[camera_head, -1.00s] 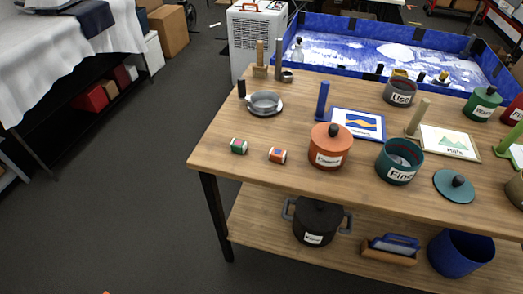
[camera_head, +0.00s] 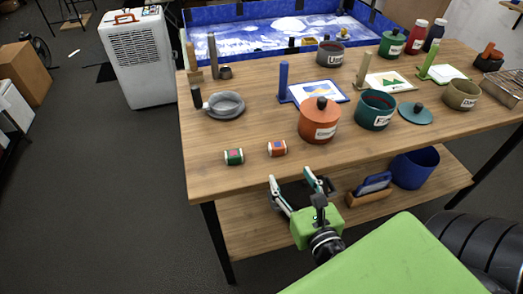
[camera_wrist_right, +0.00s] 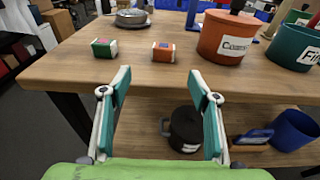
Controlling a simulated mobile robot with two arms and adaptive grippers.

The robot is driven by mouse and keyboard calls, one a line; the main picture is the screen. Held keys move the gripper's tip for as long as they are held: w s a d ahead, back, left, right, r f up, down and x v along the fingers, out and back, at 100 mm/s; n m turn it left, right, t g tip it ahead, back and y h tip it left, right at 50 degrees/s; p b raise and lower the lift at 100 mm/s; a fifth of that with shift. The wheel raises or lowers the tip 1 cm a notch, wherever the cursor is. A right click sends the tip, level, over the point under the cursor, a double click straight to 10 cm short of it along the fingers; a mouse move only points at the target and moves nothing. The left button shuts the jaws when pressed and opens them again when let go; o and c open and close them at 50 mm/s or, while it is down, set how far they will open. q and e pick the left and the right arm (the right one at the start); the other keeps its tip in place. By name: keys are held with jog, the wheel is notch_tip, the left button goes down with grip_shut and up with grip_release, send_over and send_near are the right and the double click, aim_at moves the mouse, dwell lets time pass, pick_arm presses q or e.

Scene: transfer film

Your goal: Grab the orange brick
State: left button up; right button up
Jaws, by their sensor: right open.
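The orange brick (camera_head: 277,149) is a small orange block with white ends and a coloured label. It lies on the wooden table (camera_head: 225,185) near the front edge, left of an orange lidded pot. In the right wrist view the orange brick (camera_wrist_right: 164,52) lies ahead, between and beyond the fingertips. My right gripper (camera_head: 296,179) is open and empty, in front of the table edge and apart from the brick; its spread fingers also show in the right wrist view (camera_wrist_right: 160,80). My left gripper is not in view.
A green brick (camera_head: 234,156) lies left of the orange one. The orange pot (camera_head: 319,121) stands close on the right, with a teal pot (camera_head: 375,110) beyond. A grey pan (camera_head: 226,105) sits behind. A blue bin (camera_head: 414,168) stands on the lower shelf.

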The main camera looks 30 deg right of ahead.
aim_at(279, 151)
jog(key=x, duration=0.1)
jog(key=p+x, duration=0.1)
jog(key=x, duration=0.2)
jog(key=shift+d+r, duration=0.2)
jog(key=shift+r, duration=0.1)
jog(key=p+x, duration=0.1)
jog(key=x, duration=0.3)
jog(key=shift+f, duration=0.15)
jog(key=shift+w, duration=0.4)
jog(key=x, duration=0.2)
jog(key=p+x, duration=0.1)
jog(key=x, duration=0.2)
jog(key=shift+s+d+f, duration=0.1)
jog(key=shift+d+f, duration=0.05)
jog(key=shift+f, duration=0.1)
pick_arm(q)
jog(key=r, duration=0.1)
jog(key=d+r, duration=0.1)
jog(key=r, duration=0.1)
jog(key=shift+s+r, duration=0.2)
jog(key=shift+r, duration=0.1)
pick_arm(e)
jog(key=c, duration=1)
